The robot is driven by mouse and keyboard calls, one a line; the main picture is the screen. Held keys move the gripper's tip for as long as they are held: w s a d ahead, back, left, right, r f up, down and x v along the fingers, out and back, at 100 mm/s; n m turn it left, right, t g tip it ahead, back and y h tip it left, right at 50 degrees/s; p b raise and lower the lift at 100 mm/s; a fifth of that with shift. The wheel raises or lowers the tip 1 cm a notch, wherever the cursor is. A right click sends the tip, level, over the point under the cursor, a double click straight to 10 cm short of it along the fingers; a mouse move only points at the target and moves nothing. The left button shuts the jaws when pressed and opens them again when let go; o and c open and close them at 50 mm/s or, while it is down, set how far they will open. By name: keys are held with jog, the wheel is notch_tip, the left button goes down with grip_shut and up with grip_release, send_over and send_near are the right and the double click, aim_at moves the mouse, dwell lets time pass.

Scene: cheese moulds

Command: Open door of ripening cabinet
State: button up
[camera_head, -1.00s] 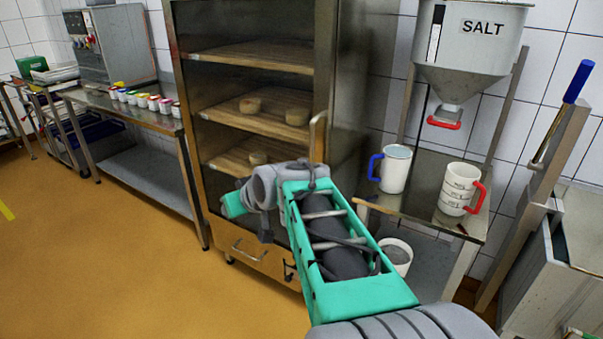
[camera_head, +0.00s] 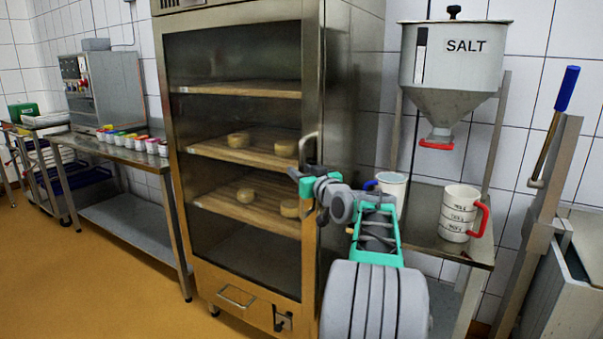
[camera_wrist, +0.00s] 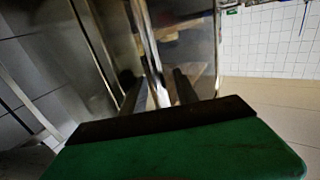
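The ripening cabinet (camera_head: 338,100) is a tall steel unit with a glazed door (camera_head: 235,250) that looks closed. The door's upright metal handle (camera_head: 308,138) is on its right edge. My gripper (camera_head: 297,178) is at the lower part of this handle, in front of the door frame. In the wrist view two dark fingers (camera_wrist: 160,92) stand apart with a bright upright metal bar, which looks like the handle (camera_wrist: 152,60), between them. A gap seems to remain beside the bar. Contact cannot be made out.
Small cheeses (camera_head: 238,140) lie on wooden shelves behind the glass. Right of the cabinet are a salt hopper (camera_head: 450,75), a blue-handled jug (camera_head: 393,186) and a red-handled jug (camera_head: 460,212) on a steel table. Left is a bench with coloured pots (camera_head: 130,140). The orange floor in front is open.

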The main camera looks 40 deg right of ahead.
jog(key=shift+c, duration=0.2)
grip_shut()
dwell(1.2)
